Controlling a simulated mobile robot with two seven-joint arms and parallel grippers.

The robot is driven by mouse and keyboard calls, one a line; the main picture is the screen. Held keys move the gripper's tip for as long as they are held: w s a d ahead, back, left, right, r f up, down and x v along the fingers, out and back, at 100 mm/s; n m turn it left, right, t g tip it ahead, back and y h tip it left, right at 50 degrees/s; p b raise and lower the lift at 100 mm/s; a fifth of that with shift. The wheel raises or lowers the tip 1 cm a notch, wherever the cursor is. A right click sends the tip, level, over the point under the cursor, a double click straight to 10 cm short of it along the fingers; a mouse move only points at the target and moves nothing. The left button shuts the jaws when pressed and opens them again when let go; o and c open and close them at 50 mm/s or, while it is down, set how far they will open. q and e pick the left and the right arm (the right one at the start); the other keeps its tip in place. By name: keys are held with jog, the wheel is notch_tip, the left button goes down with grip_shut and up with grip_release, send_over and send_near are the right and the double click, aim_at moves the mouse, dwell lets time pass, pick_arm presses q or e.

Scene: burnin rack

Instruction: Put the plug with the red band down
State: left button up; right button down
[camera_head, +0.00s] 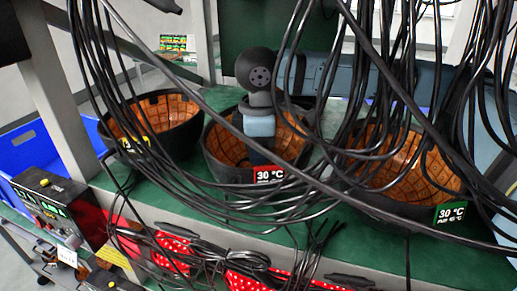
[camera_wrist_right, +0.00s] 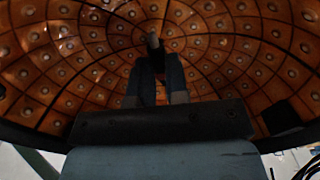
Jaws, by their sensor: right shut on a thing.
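My right gripper (camera_head: 259,124) reaches down into the middle bowl (camera_head: 215,150), which has an orange tiled lining and a red "30 °C" label (camera_head: 268,174). In the head view its fingers are hidden below the blue-grey gripper body. In the right wrist view, the fingers (camera_wrist_right: 160,60) are close together on a small, dark grey plug-like piece (camera_wrist_right: 153,42), with the orange lining behind it. No red band can be made out on this piece. Whether it touches the bowl is unclear. My left gripper does not show.
A yellow-labelled bowl (camera_head: 177,138) stands left; a green-labelled bowl (camera_head: 437,200) stands right. Many black cables (camera_head: 240,200) hang across the bowls and green shelf (camera_head: 385,255). A control box (camera_head: 55,205) and blue bin (camera_head: 25,150) are at left. Red lit panels (camera_head: 170,250) sit below.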

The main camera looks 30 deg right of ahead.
jog(key=shift+f, duration=0.15)
jog(key=c, duration=1.1)
grip_release()
notch_tip(320, 180, up, 12)
jog(key=shift+r+b, duration=0.15)
jog(key=shift+b, duration=0.2)
